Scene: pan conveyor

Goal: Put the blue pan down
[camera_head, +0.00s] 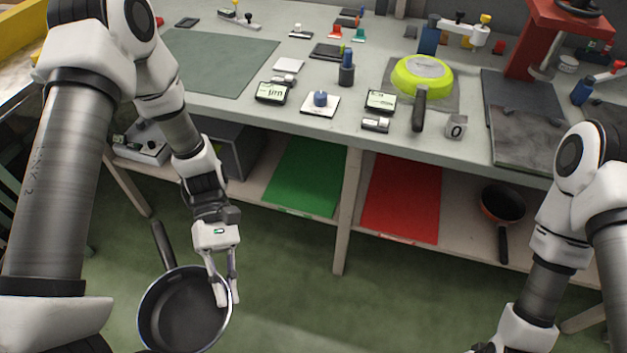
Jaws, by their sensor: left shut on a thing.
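The blue pan (180,315), dark inside with a bluish rim, is at the lower left of the head view, in front of the workbench. It is right side up, with its dark handle pointing up and slightly left. My left gripper (226,296) is shut on the pan's right rim, one finger inside and one outside. The pan appears held over the green floor, clear of the bench and shelf. My right arm comes in at the right, but its gripper fingers are out of view below the bottom edge.
The workbench (300,125) holds an upside-down yellow-green pan (424,76), gauges and small blocks. The lower shelf has a green mat (306,176), a red mat (402,198) and an orange-red pan (503,202). A bench leg (347,210) stands between the mats.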

